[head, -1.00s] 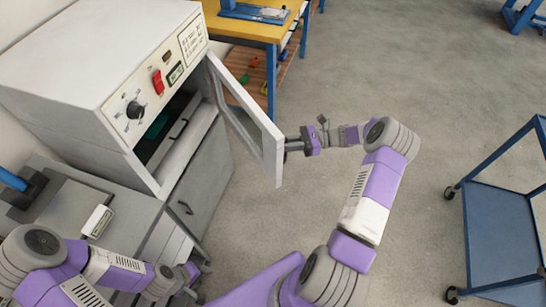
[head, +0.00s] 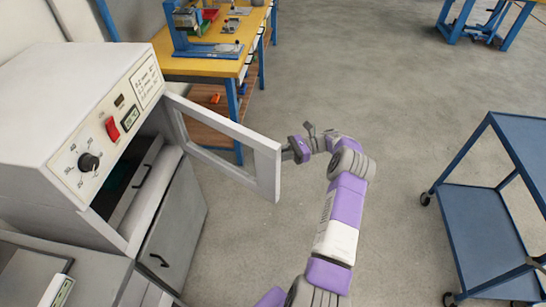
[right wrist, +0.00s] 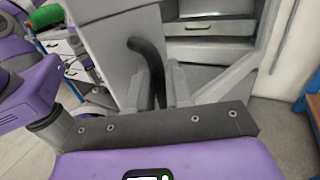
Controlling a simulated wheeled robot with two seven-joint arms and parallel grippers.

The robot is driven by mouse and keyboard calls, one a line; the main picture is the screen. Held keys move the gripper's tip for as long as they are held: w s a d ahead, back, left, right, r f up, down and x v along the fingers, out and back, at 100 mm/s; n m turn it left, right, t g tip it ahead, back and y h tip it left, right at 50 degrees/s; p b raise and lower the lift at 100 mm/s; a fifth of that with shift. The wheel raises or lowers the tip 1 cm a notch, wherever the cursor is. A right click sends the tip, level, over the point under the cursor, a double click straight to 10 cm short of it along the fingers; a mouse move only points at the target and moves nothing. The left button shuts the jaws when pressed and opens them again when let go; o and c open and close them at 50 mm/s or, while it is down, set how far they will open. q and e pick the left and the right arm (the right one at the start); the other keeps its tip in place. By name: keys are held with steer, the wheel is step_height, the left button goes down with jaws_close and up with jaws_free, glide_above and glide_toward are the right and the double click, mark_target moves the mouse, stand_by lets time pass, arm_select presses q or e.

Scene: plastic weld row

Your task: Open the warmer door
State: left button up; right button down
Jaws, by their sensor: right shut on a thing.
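The warmer (head: 75,115) is a white box oven at the left of the head view, with a dial, a red switch and a small display. Its door (head: 268,170) is a pale frame with a window, standing wide open and pointing out to the right. A dark interior and a shelf with a handle show behind it. My right gripper (head: 290,152) is at the door's outer edge, on its far side. In the right wrist view, its fingers (right wrist: 162,88) are closed around the curved black door handle (right wrist: 150,62).
A grey cabinet (head: 172,235) with a handle stands below the warmer. A yellow workbench (head: 205,66) with blue legs stands behind the door. A blue cart (head: 480,230) stands at the right. The floor between door and cart is clear apart from my right arm.

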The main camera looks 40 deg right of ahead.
steer(key=c, duration=1.2)
jaws_free()
steer(key=shift+c, duration=0.2)
steer(key=shift+d, duration=0.1)
steer(key=b+v, duration=0.2)
steer(key=v, duration=0.5)
steer(key=shift+s+d, duration=0.15)
